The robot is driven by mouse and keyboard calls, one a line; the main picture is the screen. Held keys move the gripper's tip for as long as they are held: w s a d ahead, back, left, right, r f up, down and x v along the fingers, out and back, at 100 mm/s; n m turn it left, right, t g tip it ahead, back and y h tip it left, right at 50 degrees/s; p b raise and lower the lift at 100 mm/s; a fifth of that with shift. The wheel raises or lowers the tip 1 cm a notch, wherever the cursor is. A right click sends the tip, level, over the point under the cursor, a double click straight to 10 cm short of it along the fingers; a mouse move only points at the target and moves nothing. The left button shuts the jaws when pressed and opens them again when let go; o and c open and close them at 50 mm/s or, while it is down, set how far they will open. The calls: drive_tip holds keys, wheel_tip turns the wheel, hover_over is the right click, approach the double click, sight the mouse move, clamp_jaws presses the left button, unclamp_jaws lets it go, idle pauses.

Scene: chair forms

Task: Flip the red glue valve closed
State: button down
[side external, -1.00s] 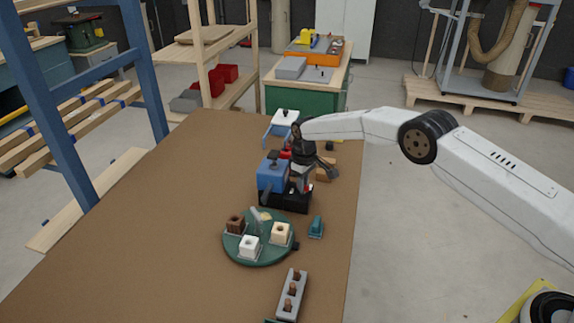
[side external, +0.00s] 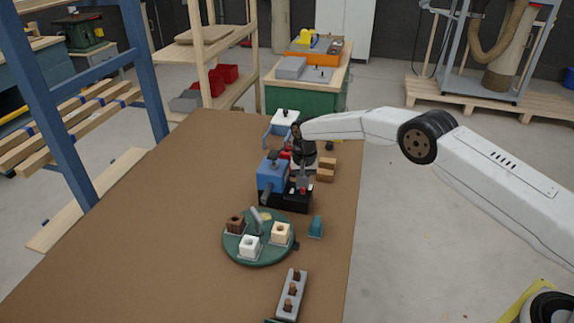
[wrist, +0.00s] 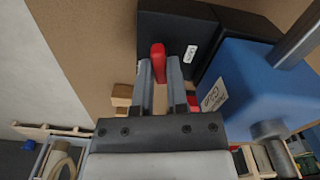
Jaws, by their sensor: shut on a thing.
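The red glue valve handle (wrist: 158,50) shows at my fingertips in the wrist view, against a black base (wrist: 178,34) with a small white label. My gripper (wrist: 160,72) is shut on the handle, one grey finger on each side. In the side view my gripper (side external: 303,182) points down at the black base (side external: 297,205), with a bit of the red handle (side external: 303,191) showing below it. A blue glue tank (side external: 271,178) stands on the left of the base; it also shows with a label in the wrist view (wrist: 250,85). The handle's lower end is hard to make out.
A green round plate (side external: 259,258) with several blocks stands in front of the base. A teal piece (side external: 316,227) and a grey holder with brown pieces (side external: 291,295) lie nearby. Wooden blocks (side external: 326,169) stand behind right. The table's left side (side external: 150,230) is clear.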

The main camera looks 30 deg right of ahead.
drive_tip(key=shift+m, duration=1.5)
drive_tip(key=c, duration=0.6)
unclamp_jaws()
drive_tip(key=shift+c, duration=0.2)
drive_tip(key=shift+r, duration=0.15)
drive_tip(key=shift+r, duration=3.75)
